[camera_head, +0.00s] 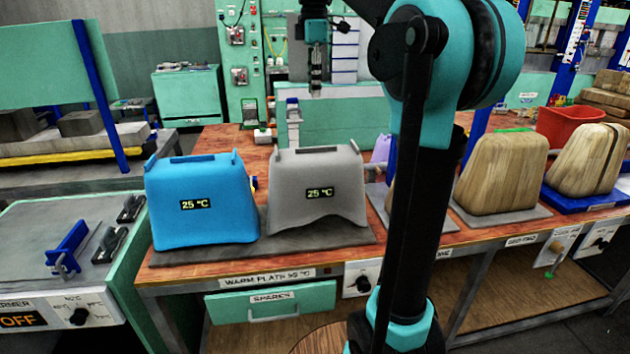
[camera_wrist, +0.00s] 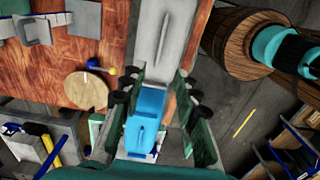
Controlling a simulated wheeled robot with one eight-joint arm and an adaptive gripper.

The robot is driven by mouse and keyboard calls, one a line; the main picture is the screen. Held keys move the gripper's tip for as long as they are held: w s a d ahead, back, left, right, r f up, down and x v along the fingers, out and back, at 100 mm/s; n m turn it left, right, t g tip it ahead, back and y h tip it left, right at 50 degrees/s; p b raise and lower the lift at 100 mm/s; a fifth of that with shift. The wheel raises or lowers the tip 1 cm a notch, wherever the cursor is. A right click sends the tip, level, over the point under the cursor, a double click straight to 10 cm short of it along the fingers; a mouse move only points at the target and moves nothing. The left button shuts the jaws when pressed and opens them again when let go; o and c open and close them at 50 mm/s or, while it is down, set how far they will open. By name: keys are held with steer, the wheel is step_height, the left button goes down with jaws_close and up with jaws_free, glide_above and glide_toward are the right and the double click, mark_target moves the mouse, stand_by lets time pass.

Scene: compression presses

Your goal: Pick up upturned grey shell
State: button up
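The grey shell (camera_head: 316,205) stands on a dark plate on the wooden bench, with a 25 °C display on its front, small raised corners on top and a wavy lower edge. A blue shell (camera_head: 203,215) stands close to its left. In the wrist view, the grey shell (camera_wrist: 160,30) is at the top and the blue shell (camera_wrist: 145,125) shows between the finger pads. My gripper (camera_wrist: 160,75) is open and empty, its green-padded fingers spread apart. I cannot make out the gripper in the head view, and contact with either shell is not visible.
The dark warm plate (camera_head: 170,258) carries both shells. My arm blocks the middle right of the head view. Wood-textured shells (camera_head: 505,175) and a red bin (camera_head: 570,122) are further right on the bench. A round wooden disc (camera_wrist: 87,91) shows in the wrist view.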

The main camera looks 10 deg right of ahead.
step_height(320, 180, down, 16)
steer(key=shift+s+f, duration=0.1)
stand_by(0.5)
jaws_close()
stand_by(0.4)
